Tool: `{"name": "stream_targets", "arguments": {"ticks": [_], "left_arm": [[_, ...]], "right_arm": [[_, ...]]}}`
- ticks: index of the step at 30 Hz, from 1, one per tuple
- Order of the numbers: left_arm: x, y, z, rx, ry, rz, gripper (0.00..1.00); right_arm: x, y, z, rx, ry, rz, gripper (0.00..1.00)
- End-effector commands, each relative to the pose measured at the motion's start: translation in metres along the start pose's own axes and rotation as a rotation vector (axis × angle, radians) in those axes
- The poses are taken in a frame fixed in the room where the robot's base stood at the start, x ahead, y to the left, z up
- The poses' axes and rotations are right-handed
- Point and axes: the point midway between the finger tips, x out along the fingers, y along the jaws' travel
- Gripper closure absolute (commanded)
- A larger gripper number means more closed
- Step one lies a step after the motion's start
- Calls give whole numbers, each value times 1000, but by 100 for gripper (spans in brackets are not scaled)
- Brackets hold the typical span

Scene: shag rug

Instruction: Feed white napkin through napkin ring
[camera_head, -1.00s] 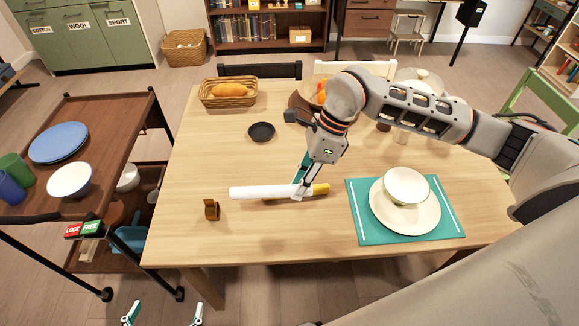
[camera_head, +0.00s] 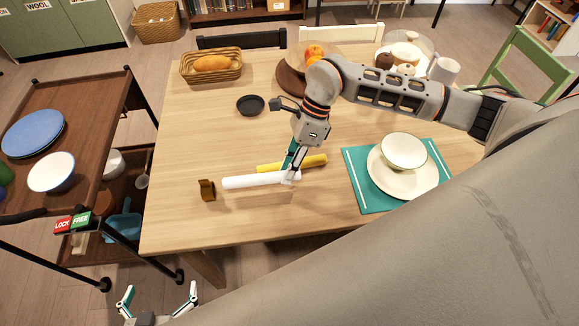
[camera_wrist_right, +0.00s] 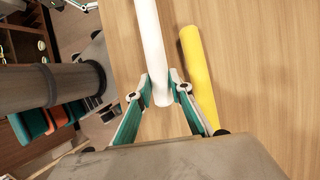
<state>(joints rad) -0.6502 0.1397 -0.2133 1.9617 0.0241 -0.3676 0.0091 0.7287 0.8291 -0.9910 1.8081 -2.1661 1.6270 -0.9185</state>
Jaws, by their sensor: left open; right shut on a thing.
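The white napkin (camera_head: 250,181) is a rolled tube, lying roughly level across the table's near left part. My right gripper (camera_head: 291,177) is shut on its right end. In the right wrist view the napkin (camera_wrist_right: 151,40) runs from between the fingertips (camera_wrist_right: 160,88) toward the top edge. The napkin ring (camera_head: 207,190) is a small brown piece standing on the table, just left of the napkin's free end, with a small gap in the picture. Its opening is hard to make out. My left gripper (camera_head: 158,298) is open and empty, low in front of the table.
A yellow rolled napkin (camera_head: 310,161) lies just behind the white one and shows in the right wrist view (camera_wrist_right: 197,75). A teal placemat (camera_head: 373,203) with plate and bowl is to the right. A black dish (camera_head: 250,105) stands behind. A trolley (camera_head: 98,95) stands left.

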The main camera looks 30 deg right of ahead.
Motion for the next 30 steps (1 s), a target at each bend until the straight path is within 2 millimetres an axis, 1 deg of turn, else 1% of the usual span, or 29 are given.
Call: {"name": "stream_targets", "arguments": {"ticks": [1,15,30], "left_arm": [[2,1,4,0,-2,0,0],[10,3,21,-2,-10,2,0],[11,3,21,-2,-9,1,0]], "right_arm": [[4,-1,-1,0,0,1,98],[29,-8,-3,1,0,2,98],[37,-7,24,1,0,2,98]]}}
